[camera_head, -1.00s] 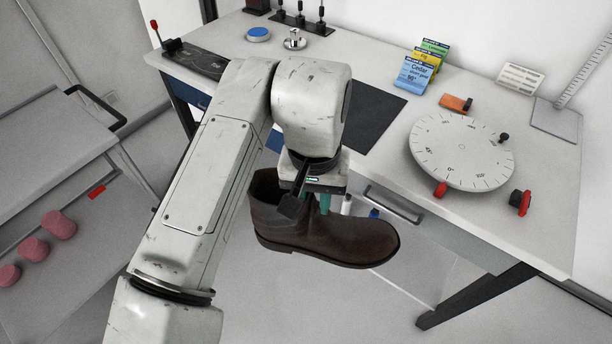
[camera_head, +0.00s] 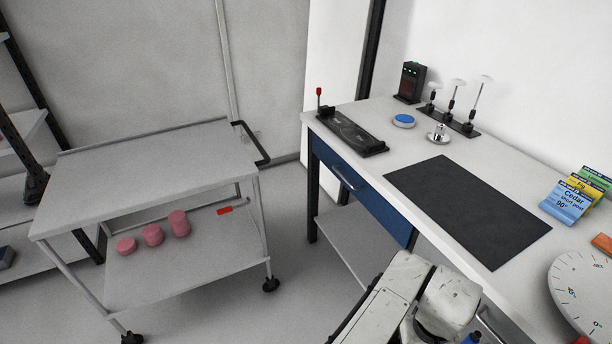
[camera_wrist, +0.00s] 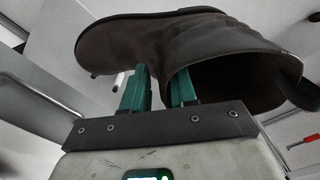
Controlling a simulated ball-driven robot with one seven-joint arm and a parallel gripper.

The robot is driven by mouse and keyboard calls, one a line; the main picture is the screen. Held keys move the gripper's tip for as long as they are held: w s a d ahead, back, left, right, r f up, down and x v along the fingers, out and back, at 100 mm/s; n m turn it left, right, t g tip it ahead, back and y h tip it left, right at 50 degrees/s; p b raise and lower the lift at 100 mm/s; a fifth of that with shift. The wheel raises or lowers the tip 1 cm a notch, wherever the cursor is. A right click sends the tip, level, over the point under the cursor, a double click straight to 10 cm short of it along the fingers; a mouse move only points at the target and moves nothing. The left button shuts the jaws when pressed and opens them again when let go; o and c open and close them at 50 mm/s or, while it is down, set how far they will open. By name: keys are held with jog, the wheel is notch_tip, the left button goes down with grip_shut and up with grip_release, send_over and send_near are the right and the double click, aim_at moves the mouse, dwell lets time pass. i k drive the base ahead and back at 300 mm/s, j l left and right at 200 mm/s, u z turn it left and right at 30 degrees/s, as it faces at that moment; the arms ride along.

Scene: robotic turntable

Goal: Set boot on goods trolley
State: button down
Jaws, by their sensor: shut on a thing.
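The brown leather boot (camera_wrist: 150,42) fills the upper part of the wrist view, its open shaft to the right. My gripper (camera_wrist: 162,88) has its teal fingers shut on the boot at the shaft's edge. In the head view the boot and the fingers are out of sight; only part of my arm shows at the bottom. The goods trolley (camera_head: 145,170) stands at the left in the head view. Its grey top shelf is bare. Its lower shelf (camera_head: 190,265) carries several pink round pieces (camera_head: 152,235) and a red tag (camera_head: 224,210).
The trolley's black handle (camera_head: 262,145) points toward the bench. Floor shows between them. A shelf rack (camera_head: 15,195) stands at the far left.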

aim_at(162, 166)
jog(key=i+u, duration=0.15)
jog(key=u, duration=0.2)
jog(key=i+l+u, duration=0.1)
jog(key=u, duration=0.3)
jog(key=i+l+u, duration=0.1)
jog(key=u, duration=0.25)
jog(key=i+l+u, duration=0.15)
jog(key=i+l, duration=0.15)
jog(key=i+l+u, duration=0.2)
jog(key=l, duration=0.25)
jog(key=i+l+u, duration=0.15)
jog(key=i+l, duration=0.15)
jog(key=l, duration=0.15)
